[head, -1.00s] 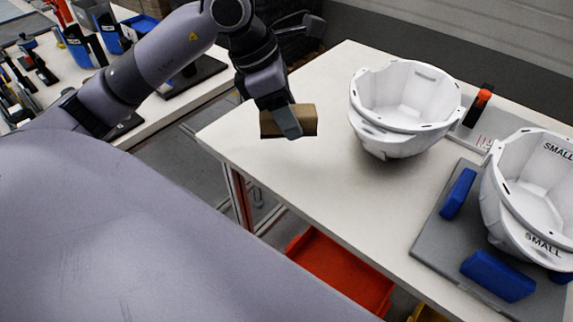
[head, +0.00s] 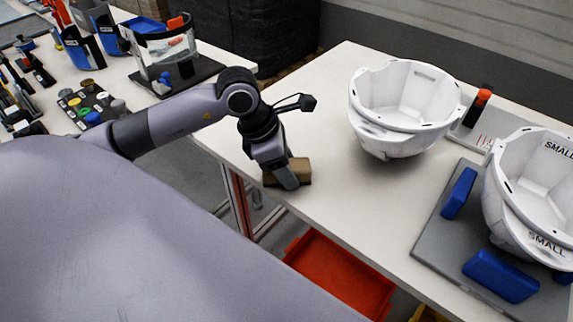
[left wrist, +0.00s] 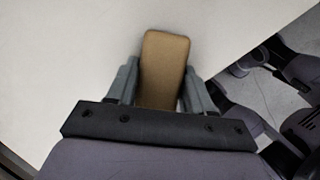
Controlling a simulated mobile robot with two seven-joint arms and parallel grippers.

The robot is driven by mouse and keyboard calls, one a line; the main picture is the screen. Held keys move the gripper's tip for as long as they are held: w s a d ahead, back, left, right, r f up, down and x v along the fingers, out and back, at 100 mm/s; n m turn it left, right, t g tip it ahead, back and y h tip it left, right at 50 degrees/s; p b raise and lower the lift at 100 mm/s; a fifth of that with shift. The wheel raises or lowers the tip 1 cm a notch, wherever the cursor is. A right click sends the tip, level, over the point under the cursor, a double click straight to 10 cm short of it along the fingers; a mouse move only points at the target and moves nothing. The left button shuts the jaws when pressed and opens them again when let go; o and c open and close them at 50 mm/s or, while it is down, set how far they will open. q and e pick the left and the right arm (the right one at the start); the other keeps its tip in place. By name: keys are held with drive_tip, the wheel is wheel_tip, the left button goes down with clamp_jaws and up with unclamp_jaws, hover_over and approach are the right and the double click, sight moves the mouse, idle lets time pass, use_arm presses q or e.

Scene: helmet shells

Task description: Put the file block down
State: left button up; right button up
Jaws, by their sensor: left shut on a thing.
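The file block (head: 301,172) is a brown, roughly rectangular block. It is at the left part of the white table (head: 335,110), near the table's front-left edge. My left gripper (head: 286,176) is shut on it from above, with a finger on the near side. In the left wrist view the block (left wrist: 164,65) sits between the two grey fingers of the gripper (left wrist: 163,88) and sticks out past them. The block is at or very close to the table surface; I cannot tell whether it touches. My right gripper is not in view.
A white helmet shell (head: 402,140) stands to the right of the block. Another shell marked SMALL (head: 510,220) sits on a grey board with blue blocks (head: 500,277). A red bin (head: 340,275) is below the table edge. The table between block and shell is clear.

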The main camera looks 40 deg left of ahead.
use_arm(q)
drive_tip(key=shift+f, duration=0.1)
drive_tip(key=o, duration=0.9)
drive_tip(key=shift+o, duration=0.2)
drive_tip(key=shift+a+r, duration=0.1)
drive_tip(key=shift+r, duration=0.35)
drive_tip(key=v, duration=1.1)
drive_tip(key=shift+r, duration=0.25)
drive_tip(key=shift+s, duration=0.1)
